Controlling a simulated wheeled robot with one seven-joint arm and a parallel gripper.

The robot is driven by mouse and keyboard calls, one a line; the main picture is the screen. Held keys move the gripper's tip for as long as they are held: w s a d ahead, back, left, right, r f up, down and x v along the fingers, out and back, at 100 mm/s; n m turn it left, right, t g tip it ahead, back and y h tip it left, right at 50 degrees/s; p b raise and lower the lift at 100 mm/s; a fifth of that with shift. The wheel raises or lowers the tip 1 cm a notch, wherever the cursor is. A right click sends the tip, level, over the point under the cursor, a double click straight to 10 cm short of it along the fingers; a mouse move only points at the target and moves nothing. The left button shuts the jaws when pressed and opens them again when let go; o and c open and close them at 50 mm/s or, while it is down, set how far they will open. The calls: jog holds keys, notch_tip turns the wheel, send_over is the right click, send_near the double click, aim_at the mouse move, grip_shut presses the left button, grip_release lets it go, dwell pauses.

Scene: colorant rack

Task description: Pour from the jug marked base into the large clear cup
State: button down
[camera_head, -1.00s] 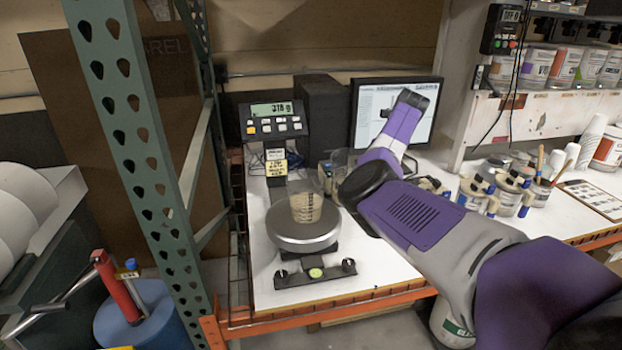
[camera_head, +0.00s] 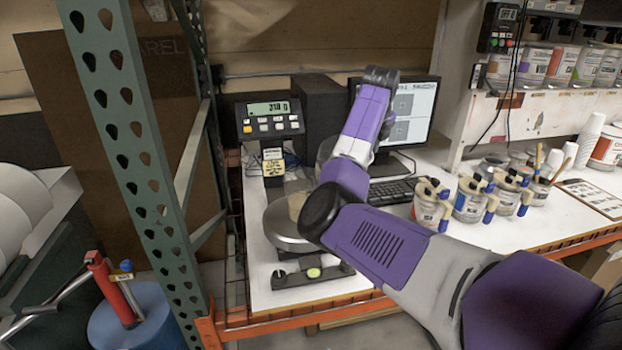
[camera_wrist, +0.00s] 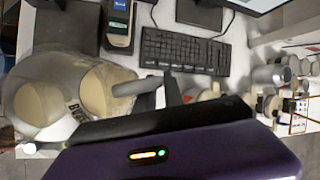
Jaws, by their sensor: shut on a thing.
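The clear jug (camera_wrist: 118,78) fills the left of the wrist view. It holds cream liquid, and part of a dark label starting with "B" shows on it. My gripper (camera_wrist: 158,95) is shut at the jug's right side, apparently on its handle. The jug looks tilted in the wrist view, but I cannot make out a stream. In the head view a sliver of the jug (camera_head: 325,150) shows behind my arm. The large clear cup (camera_head: 296,204), with cream contents, stands on the round scale (camera_head: 279,232). My arm covers the cup's right side.
The scale display (camera_head: 269,109) stands behind the scale, with a monitor (camera_head: 412,112) and keyboard (camera_head: 392,190) to the right. Several pots with brushes (camera_head: 470,200) stand farther right. A green perforated post (camera_head: 150,180) rises at the left.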

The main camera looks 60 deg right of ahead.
jog(key=shift+g+h, duration=0.3)
jog(key=shift+h, duration=0.4)
jog(key=r, duration=0.2)
jog(key=w+a+r, duration=0.1)
jog(key=shift+a+r+b, duration=0.1)
jog(key=shift+r+b, duration=0.2)
jog(key=shift+r, duration=0.1)
jog(key=a+r, duration=0.1)
jog(key=w+a+r+h+b, duration=0.1)
jog(key=shift+r+n+g, duration=0.3)
jog(key=shift+r+g, duration=0.05)
jog(key=shift+g, duration=0.05)
jog(key=shift+w+a+r+n+g+h+b, duration=0.15)
jog(key=shift+r+h+b, duration=0.1)
jog(key=shift+r+h, duration=0.15)
jog(key=shift+w+a+r+n+g+h+b, duration=0.1)
jog(key=shift+w+a+r+g+h+b, duration=0.1)
jog(key=shift+r+h+b, duration=0.25)
jog(key=shift+w+a+r+n+g+h+b, duration=0.15)
jog(key=shift+r+h, duration=0.1)
jog(key=shift+r, duration=0.25)
jog(key=shift+w+a+r+n+g+h+b, duration=0.15)
jog(key=shift+w+a+r+g+h+b, duration=0.2)
jog(key=shift+a+h+b, duration=0.3)
jog(key=shift+w+a+r+n+g+h+b, duration=0.15)
jog(key=shift+w+a+r+g+h+b, duration=0.2)
jog(key=shift+a+h+b, duration=0.3)
dwell(3.3)
